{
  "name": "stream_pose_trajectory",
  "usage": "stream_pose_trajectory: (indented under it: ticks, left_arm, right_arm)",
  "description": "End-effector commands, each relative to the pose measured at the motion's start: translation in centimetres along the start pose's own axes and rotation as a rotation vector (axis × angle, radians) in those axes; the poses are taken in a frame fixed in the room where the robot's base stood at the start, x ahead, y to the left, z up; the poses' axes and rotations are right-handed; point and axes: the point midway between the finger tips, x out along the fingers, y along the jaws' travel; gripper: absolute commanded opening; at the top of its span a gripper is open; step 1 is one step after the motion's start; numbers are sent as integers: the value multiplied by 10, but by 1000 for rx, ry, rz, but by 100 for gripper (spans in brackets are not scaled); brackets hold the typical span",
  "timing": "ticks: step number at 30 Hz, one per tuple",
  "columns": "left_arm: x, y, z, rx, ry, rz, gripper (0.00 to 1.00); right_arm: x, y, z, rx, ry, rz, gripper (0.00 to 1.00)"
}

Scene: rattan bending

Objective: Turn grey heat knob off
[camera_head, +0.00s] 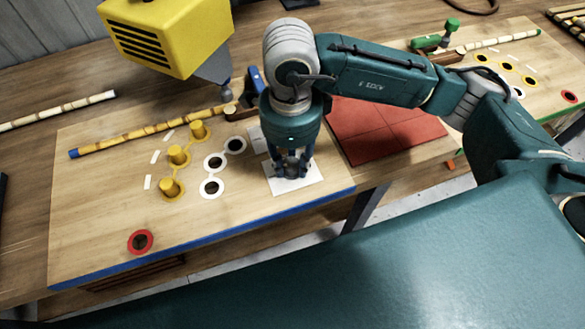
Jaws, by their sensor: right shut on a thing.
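My right gripper (292,171) points straight down over a white plate (308,181) near the front edge of the wooden work board. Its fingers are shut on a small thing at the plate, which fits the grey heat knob. The fingers and wrist hide the knob almost fully, so its turned position cannot be told. A yellow heater housing (172,32) with a grey nozzle hangs at the upper left, its tip above the rattan pole. My left gripper is out of view.
A rattan pole (150,130) lies behind several yellow pegs (178,156) on the board (95,225). White-ringed holes (212,187) and a red-ringed hole (141,241) are nearby. A red tiled pad (385,135) lies right of my gripper.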

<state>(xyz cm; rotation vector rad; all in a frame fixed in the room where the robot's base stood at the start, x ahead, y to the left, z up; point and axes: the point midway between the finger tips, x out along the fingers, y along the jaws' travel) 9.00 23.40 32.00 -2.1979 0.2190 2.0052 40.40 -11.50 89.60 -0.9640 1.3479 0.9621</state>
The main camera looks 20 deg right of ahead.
Motion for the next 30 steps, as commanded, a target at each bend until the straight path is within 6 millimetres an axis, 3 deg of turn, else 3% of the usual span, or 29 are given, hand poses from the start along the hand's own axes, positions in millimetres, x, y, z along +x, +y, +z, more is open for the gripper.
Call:
stream_pose_trajectory:
  ticks: [1,7,24,25,27,30]
  left_arm:
    - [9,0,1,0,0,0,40]
    - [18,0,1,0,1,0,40]
    - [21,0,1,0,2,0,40]
    - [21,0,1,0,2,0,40]
    - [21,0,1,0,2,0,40]
    - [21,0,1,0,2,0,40]
  right_arm:
    - [1,-3,5,-22,-19,-11,4]
    - [-2,-2,5,-89,-17,-10,4]
    - [-4,-1,5,-119,-17,-8,4]
    - [-4,-1,5,-119,-17,-8,36]
    - [-4,-1,5,-119,-15,-7,49]
    - [-3,0,4,-118,-12,-5,49]
